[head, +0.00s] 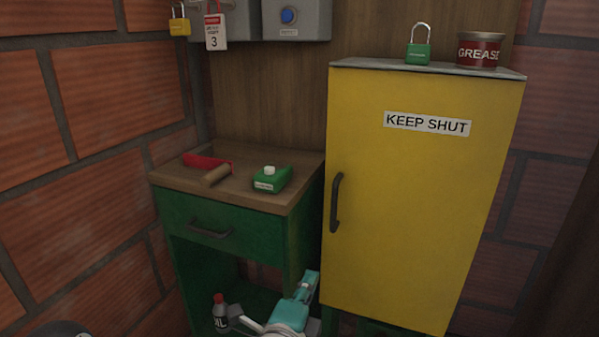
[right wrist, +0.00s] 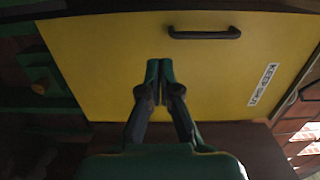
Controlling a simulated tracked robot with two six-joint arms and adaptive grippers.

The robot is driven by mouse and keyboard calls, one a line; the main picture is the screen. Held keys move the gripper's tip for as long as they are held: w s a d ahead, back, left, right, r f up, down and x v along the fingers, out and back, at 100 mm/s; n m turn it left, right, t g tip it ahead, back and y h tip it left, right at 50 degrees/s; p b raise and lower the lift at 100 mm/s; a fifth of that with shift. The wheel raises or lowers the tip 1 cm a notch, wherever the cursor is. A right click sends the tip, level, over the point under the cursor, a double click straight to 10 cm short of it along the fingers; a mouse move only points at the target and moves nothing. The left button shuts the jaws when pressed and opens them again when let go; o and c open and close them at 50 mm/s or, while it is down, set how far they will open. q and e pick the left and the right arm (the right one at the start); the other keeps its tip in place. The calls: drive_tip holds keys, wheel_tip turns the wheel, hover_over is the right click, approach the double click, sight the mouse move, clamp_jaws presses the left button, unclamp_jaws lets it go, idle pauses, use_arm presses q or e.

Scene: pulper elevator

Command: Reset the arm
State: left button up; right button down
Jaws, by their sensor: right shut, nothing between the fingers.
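My right gripper (head: 308,283) is at the bottom of the head view, low in front of the gap between the green workbench and the yellow cabinet. In the right wrist view its two fingers (right wrist: 166,72) are together with nothing between them. They show against the yellow cabinet door (right wrist: 110,75), and I cannot tell whether they touch it. The door's dark handle (right wrist: 205,33) is beyond the fingertips in that view. My left gripper is not in view.
The yellow cabinet (head: 420,210) is closed, with a green padlock (head: 418,52) and a grease tin (head: 479,52) on top.

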drive_tip(key=w+d+f+n+g+h, duration=0.1)
drive_tip(key=d+f+g, duration=0.2)
drive_tip(key=d+f, duration=0.7)
drive_tip(key=w+d+f+g, duration=0.2)
drive_tip(key=d+f, duration=0.8)
drive_tip(key=s+a+f+n+g+y, duration=0.1)
drive_tip(key=s+f+n+g+y, duration=0.2)
drive_tip(key=s+f+n, duration=0.5)
drive_tip(key=s+a+f+n+g+y, duration=0.1)
drive_tip(key=s+f+g+y, duration=0.3)
drive_tip(key=f, duration=0.7)
drive_tip(key=s+a+f+n+g+y, duration=0.1)
drive_tip(key=s+a+n+g+y, duration=0.1)
drive_tip(key=s+a+n, duration=0.4)
drive_tip(key=s+a+f+n+g+y, duration=0.1)
drive_tip(key=s+a+n+g+y, duration=0.15)
drive_tip(key=s, duration=0.55)
wheel_tip(320, 180, up, 27)
drive_tip(key=n+p, duration=0.1)
drive_tip(key=p, duration=2.6)
drive_tip(key=shift+s+d+r+p, duration=0.15)
drive_tip(key=shift+d+r+p, duration=0.05)
drive_tip(key=shift+d+p, duration=0.2)
